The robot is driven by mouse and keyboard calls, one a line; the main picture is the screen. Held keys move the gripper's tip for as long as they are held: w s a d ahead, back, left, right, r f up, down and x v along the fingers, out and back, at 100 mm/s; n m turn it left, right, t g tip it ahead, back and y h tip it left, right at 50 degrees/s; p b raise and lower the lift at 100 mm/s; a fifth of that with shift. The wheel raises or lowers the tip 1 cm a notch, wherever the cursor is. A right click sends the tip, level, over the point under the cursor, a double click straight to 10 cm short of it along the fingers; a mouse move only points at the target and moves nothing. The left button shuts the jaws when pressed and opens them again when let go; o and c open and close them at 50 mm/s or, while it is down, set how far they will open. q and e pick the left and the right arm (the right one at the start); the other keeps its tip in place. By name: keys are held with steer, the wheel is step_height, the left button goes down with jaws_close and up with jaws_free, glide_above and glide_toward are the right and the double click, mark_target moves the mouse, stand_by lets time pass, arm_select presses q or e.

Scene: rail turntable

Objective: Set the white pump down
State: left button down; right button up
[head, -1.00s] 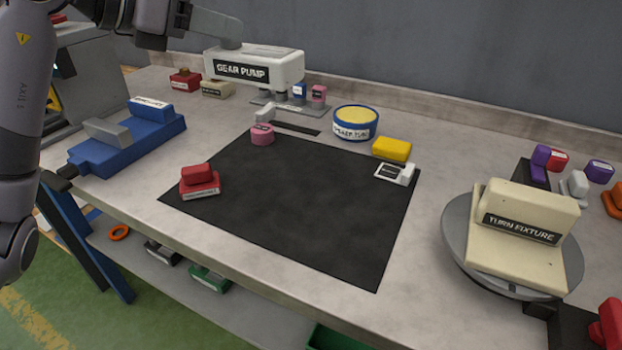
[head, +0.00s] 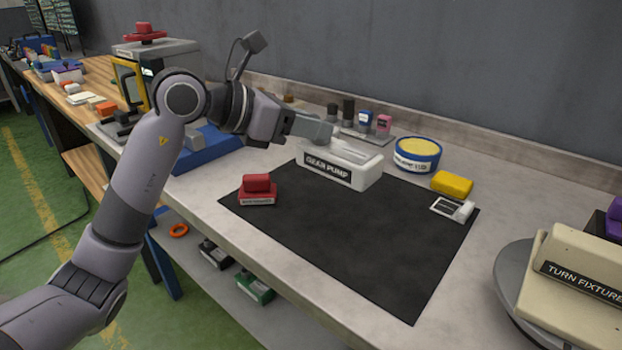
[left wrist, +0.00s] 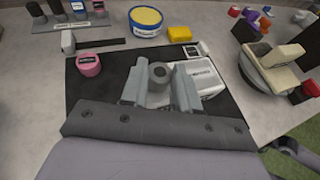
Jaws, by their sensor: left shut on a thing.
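The white pump (head: 342,164), labelled GEAR PUMP, is upright over the back left part of the black mat (head: 385,230). I cannot tell whether its base touches the mat. My left gripper (head: 318,132) reaches it from the left and is shut on it. In the left wrist view the fingers (left wrist: 160,88) stand on both sides of a grey round part of the pump, and its white body (left wrist: 208,80) shows to the right. My right gripper is not in view.
A red block (head: 257,190) sits at the mat's left edge. A pink piece (left wrist: 88,64) is left of the pump in the wrist view. A blue-and-yellow tub (head: 417,155), a yellow block (head: 452,184) and the turn fixture (head: 575,280) stand to the right. The mat's front is clear.

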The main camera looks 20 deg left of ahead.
arm_select(q)
steer(key=shift+f+b, duration=0.45)
steer(key=shift+f, duration=3.95)
steer(key=shift+f, duration=0.2)
steer(key=c, duration=0.8)
jaws_free()
steer(key=shift+c, duration=0.2)
steer(key=shift+r, duration=0.15)
steer(key=v, duration=1.2)
steer(key=shift+b, duration=0.35)
